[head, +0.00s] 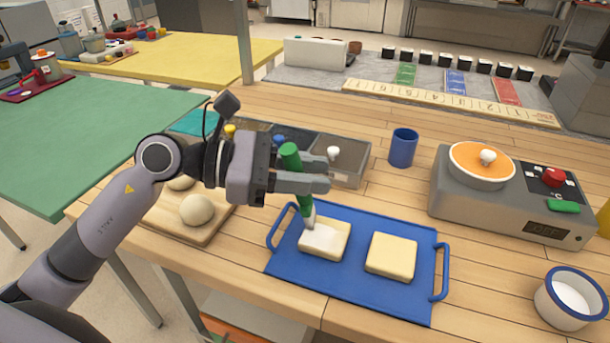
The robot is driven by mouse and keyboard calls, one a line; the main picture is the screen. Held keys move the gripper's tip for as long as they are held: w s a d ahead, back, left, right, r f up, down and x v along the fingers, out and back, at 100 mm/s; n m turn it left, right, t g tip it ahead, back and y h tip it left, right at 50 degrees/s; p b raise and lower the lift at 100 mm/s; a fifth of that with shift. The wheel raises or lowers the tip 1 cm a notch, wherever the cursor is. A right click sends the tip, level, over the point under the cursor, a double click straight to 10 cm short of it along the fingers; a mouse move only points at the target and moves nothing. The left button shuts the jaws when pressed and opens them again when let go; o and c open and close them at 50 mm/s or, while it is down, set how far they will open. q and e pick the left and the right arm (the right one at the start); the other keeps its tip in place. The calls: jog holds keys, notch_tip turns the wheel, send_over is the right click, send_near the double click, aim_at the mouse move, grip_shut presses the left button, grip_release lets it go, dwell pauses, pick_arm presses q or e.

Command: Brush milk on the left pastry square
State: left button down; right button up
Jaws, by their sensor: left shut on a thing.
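My left gripper (312,172) is shut on a brush with a green handle (291,158). The brush points down and its pale tip (309,218) is at the left pastry square (324,240); it looks to be touching its top. The left square has a whitish top over part of its surface. The right pastry square (391,256) is plain pale yellow. Both lie on a blue tray (352,292) with side handles. A white bowl with a blue rim (560,310), holding something white that could be the milk, stands at the lower right. My right gripper is not in view.
A wooden board (212,232) with dough balls (197,209) lies left, partly behind my arm. A blue cup (402,148) stands behind the tray. Bare wood lies between tray and appliance.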

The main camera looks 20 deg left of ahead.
pick_arm(q)
jog(key=shift+d, duration=0.15)
jog(key=d+p, duration=0.2)
jog(key=d, duration=0.3)
dwell(0.6)
jog(key=shift+w+a, duration=0.15)
jog(key=shift+w, duration=0.2)
jog(key=shift+f+b, duration=0.1)
jog(key=shift+b, duration=0.2)
